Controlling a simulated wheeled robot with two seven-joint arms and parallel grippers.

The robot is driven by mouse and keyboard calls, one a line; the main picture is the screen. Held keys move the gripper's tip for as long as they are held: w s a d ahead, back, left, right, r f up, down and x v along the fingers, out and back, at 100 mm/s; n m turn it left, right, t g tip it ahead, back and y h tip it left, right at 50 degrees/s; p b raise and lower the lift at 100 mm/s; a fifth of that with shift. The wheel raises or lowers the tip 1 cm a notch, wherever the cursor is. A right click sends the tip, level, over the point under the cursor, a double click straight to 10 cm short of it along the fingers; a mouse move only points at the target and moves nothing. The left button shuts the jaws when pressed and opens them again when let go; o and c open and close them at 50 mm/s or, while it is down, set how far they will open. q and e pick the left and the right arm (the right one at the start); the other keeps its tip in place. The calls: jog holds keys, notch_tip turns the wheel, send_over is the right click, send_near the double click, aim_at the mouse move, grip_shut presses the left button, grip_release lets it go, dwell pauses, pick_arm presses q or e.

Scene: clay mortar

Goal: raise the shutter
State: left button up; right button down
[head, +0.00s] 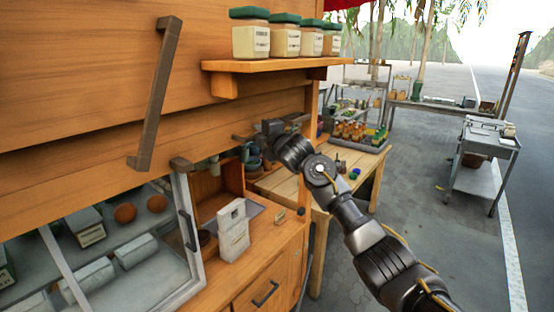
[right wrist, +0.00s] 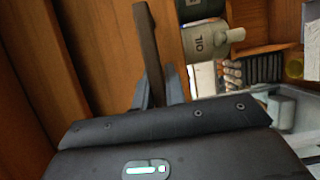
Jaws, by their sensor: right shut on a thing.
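The wooden shutter (head: 75,120) fills the upper left of the head view. Its lower edge stands above the counter, leaving an opening below. A long dark handle (head: 158,95) is fixed on its face at a slant. My right gripper (head: 252,136) is at the right part of the shutter's lower edge. In the right wrist view its fingers (right wrist: 158,92) are shut on a brown handle bar (right wrist: 146,38), beside the wooden slats (right wrist: 40,70). The held part of the bar is hidden in the head view. My left gripper is not in view.
A shelf (head: 270,65) with several green-lidded jars is above my right gripper. Below are a glass display case (head: 190,235), a white carton (head: 233,230) and a wooden counter (head: 275,240). A wooden table (head: 290,185) stands behind. Open pavement (head: 420,250) lies to the right.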

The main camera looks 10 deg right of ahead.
aim_at(254, 106)
notch_tip(254, 106, up, 6)
jog(key=shift+r+p, duration=0.1)
jog(key=shift+p, duration=0.55)
jog(key=shift+r, duration=0.75)
jog(key=c, duration=1.8)
grip_release()
jog(key=shift+r, duration=0.1)
jog(key=o, duration=0.4)
jog(key=shift+c, duration=0.2)
jog(key=shift+f, duration=0.3)
